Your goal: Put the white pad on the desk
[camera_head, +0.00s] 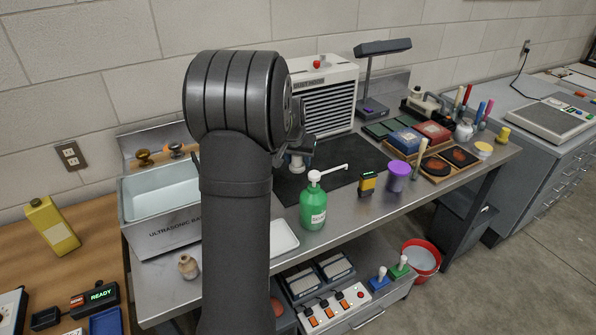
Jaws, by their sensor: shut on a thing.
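My gripper (303,147) is partly hidden behind my dark arm, above the black mat (345,165) on the steel bench. It is shut on a small whitish thing (297,161), mostly hidden; I cannot tell for sure that it is the white pad, or whether it touches the mat. A white tray-like piece (285,238) lies flat on the bench, partly behind my arm. A wood-topped desk (75,270) is at the left. A grey unit with drawers (535,150) is at the right; which one is the task's desk is unclear.
A green pump bottle (314,206), a purple pot (397,176) and a yellow-black device (367,184) stand along the bench front. An ultrasonic bath (165,238) is at the left. A dust hood (325,95) and a lamp (382,47) stand behind.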

